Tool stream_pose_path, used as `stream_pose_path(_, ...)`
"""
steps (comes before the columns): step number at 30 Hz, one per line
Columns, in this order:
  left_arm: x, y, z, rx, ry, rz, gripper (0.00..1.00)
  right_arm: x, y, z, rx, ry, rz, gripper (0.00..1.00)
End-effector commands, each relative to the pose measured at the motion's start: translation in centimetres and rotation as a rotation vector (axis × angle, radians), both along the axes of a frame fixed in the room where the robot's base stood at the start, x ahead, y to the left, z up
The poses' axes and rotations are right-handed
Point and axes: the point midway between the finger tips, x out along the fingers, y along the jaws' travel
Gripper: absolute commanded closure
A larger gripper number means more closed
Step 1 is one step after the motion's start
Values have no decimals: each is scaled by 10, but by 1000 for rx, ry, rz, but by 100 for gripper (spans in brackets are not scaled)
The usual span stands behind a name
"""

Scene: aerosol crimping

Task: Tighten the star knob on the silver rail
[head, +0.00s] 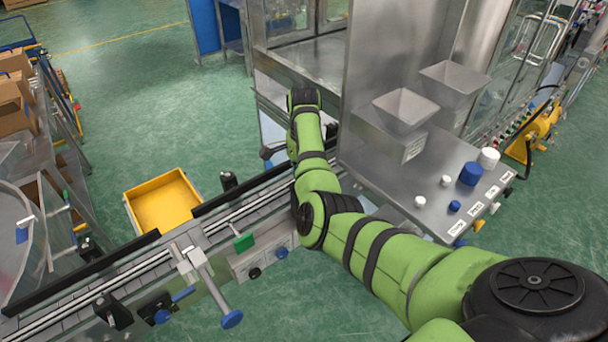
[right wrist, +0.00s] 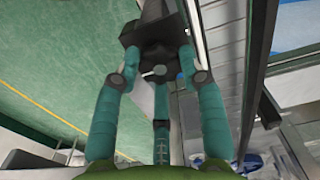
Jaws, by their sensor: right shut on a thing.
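A pale rail (right wrist: 206,40) runs just right of the knob. In the head view the silver rail (head: 140,268) runs diagonally along the conveyor. My green right arm reaches across it to the far side. There the arm hides the right gripper and the held knob. My left gripper is not in view.
A silver clamp post with a blue knob (head: 232,319) stands at the conveyor's near side. A yellow crate (head: 163,205) lies beyond the conveyor. A steel machine with two hoppers (head: 405,108) stands close right of my arm. Green floor is open at the upper left.

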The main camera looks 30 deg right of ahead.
Motion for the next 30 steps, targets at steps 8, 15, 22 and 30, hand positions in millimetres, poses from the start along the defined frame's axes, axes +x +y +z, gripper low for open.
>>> stream_pose_path(8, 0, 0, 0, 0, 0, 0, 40, -2, 2, -3, 5, 10, 2, 36)
stream_pose_path(15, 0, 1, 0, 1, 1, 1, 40, -1, 1, -1, 1, 4, 1, 36)
stream_pose_path(22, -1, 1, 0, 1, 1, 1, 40, 0, 0, 19, -1, 0, 1, 36)
stream_pose_path(30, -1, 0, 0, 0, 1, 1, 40, 2, 2, 80, 4, -4, 1, 36)
